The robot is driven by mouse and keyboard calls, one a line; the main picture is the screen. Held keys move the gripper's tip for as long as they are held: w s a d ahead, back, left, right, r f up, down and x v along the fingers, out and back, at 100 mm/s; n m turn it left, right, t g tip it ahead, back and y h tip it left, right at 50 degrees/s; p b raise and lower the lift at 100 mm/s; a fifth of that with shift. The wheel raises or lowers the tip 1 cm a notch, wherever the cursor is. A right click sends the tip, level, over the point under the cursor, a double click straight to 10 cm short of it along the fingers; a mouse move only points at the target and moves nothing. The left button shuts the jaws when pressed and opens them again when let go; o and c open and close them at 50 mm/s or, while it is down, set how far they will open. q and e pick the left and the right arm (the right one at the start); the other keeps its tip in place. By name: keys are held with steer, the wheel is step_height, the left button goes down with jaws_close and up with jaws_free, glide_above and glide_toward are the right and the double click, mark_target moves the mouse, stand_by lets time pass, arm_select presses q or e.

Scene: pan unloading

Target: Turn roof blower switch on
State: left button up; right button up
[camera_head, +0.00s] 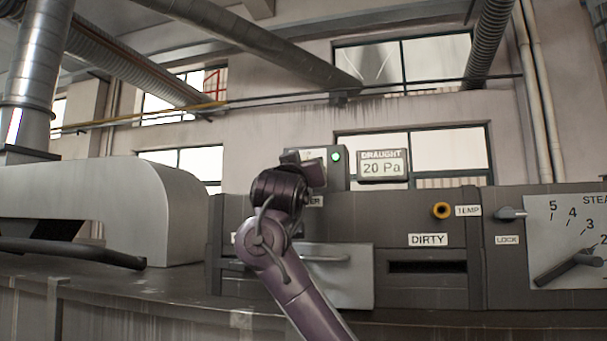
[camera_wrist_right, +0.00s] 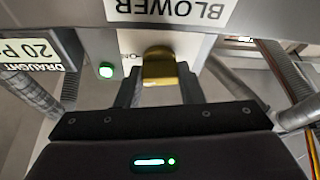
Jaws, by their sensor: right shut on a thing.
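The blower switch has a brass-yellow lever (camera_wrist_right: 160,68) on a pale plate, with the BLOWER label (camera_wrist_right: 168,10) upside down beside it in the right wrist view. My right gripper (camera_wrist_right: 158,82) is shut on this lever, one dark finger on each side. In the head view my right gripper (camera_head: 303,166) is up against the grey switch box (camera_head: 335,178) and hides the lever and part of the label. A green lamp (camera_head: 336,156) on the box is lit; it also shows in the wrist view (camera_wrist_right: 106,71). My left gripper is not in view.
A DRAUGHT display (camera_head: 383,167) right of the box reads 20 Pa. A yellow-ringed TEMP socket (camera_head: 441,210), a DIRTY slot (camera_head: 428,267) and a STEAM dial (camera_head: 570,240) lie further right. A grey hood (camera_head: 110,215) stands left. A metal handle (camera_head: 325,258) is beside my forearm.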

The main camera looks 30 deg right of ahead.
steer(key=shift+m+g+h, duration=0.4)
steer(key=shift+m, duration=0.9)
steer(key=shift+r+m, duration=0.15)
steer(key=shift+m, duration=0.15)
steer(key=o, duration=0.7)
steer(key=shift+o, duration=1.4)
steer(key=shift+w, duration=0.1)
steer(key=b+v, duration=0.5)
steer(key=v, duration=0.3)
steer(key=shift+w+d, duration=0.1)
